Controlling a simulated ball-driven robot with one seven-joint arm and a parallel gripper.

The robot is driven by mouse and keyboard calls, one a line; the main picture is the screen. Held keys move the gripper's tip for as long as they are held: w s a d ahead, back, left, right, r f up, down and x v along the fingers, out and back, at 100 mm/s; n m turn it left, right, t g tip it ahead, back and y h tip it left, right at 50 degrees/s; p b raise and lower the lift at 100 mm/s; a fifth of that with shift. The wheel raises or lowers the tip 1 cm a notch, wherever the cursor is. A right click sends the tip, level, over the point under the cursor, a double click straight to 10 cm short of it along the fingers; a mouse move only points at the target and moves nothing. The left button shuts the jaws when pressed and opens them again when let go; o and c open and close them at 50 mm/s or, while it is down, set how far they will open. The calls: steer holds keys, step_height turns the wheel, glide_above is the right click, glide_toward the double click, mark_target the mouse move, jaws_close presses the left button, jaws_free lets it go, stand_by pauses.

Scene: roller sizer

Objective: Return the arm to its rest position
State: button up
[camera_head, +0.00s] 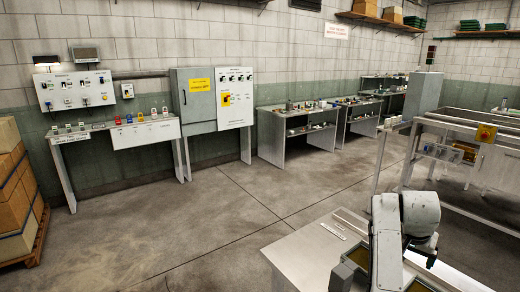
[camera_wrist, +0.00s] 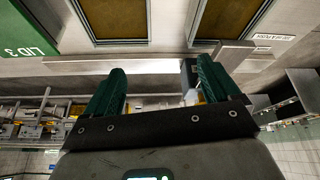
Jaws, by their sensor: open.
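My gripper (camera_wrist: 160,68) shows in the wrist view with its two green fingers spread apart. I see nothing clearly held between them. A grey block shows close beside the right finger, and I cannot tell whether they touch. My white and grey arm (camera_head: 405,235) stands folded over the grey bench (camera_head: 305,250) at the lower right of the head view. The gripper itself cannot be made out there.
Framed trays lie on the bench, two of them at the top of the wrist view (camera_wrist: 115,18). A green "LID 3" plate (camera_wrist: 25,35) is at its left. A railed machine (camera_head: 455,150) stands right, boxes (camera_head: 15,195) left. The middle floor (camera_head: 225,205) is clear.

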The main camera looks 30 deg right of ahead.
steer(key=s+a+f+n+t+y, duration=0.15)
steer(key=a+f+n, duration=0.3)
steer(key=a, duration=0.75)
steer(key=s+a+f+n+t+y, duration=0.1)
steer(key=s+a+f+n, duration=0.3)
steer(key=a, duration=0.8)
steer(key=s+a+f+n+t+y, duration=0.25)
steer(key=a+n, duration=0.35)
steer(key=a, duration=0.6)
steer(key=s+f+g, duration=0.5)
steer(key=s+f, duration=0.1)
steer(key=s, duration=0.4)
steer(key=shift+s+f, duration=0.2)
steer(key=shift+s, duration=0.1)
